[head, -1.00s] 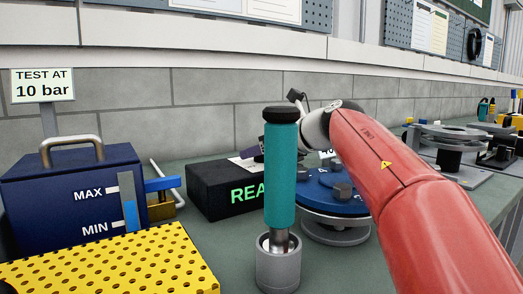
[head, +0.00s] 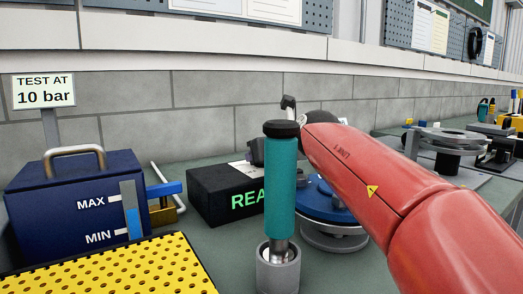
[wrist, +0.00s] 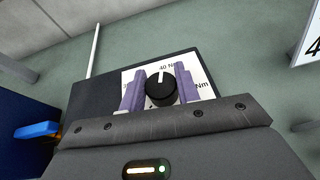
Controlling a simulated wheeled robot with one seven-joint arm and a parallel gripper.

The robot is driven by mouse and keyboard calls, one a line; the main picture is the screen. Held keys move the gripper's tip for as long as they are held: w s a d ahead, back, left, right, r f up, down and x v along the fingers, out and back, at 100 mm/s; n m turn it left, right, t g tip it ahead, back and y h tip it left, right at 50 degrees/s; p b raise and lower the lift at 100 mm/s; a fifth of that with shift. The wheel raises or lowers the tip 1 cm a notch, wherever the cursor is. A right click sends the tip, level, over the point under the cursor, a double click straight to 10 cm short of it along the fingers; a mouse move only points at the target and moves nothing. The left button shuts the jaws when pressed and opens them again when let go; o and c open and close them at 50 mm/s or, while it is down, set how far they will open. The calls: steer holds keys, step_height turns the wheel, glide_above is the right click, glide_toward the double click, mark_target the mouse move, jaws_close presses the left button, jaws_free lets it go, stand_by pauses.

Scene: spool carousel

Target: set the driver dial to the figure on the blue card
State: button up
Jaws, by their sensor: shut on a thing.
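The dial (wrist: 160,88) is a round black knob with a white pointer line, on a white scale plate (wrist: 135,75) in the wrist view. The pointer aims up the picture, close to the "40 N…" mark; "Nm" shows at the right. My gripper (wrist: 159,78) has its two purple fingers on either side of the knob and is shut on it. In the head view the dial is hidden behind the teal-handled tool (head: 281,185) and my red arm. I cannot make out a blue card in either view.
A black box (head: 215,185) shows green letters "REA". A blue turntable (head: 315,205) stands behind my arm. A blue case (head: 70,195) and yellow perforated panel (head: 120,268) are at left. A sign (head: 44,92) reads "TEST AT 10 bar". A white card (wrist: 310,45) shows a partial "4".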

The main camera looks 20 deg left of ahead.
steer(key=shift+f+m+t+h, duration=0.15)
steer(key=shift+m+t+h, duration=0.15)
steer(key=o, duration=1)
steer(key=v, duration=0.5)
steer(key=shift+s+d, duration=0.15)
steer(key=shift+d, duration=0.05)
steer(key=shift+s+d+r, duration=0.2)
steer(key=shift+d+r, duration=0.15)
steer(key=shift+d, duration=0.05)
steer(key=shift+s+d+r, duration=0.25)
steer(key=shift+s+d, duration=0.05)
steer(key=shift+s, duration=0.25)
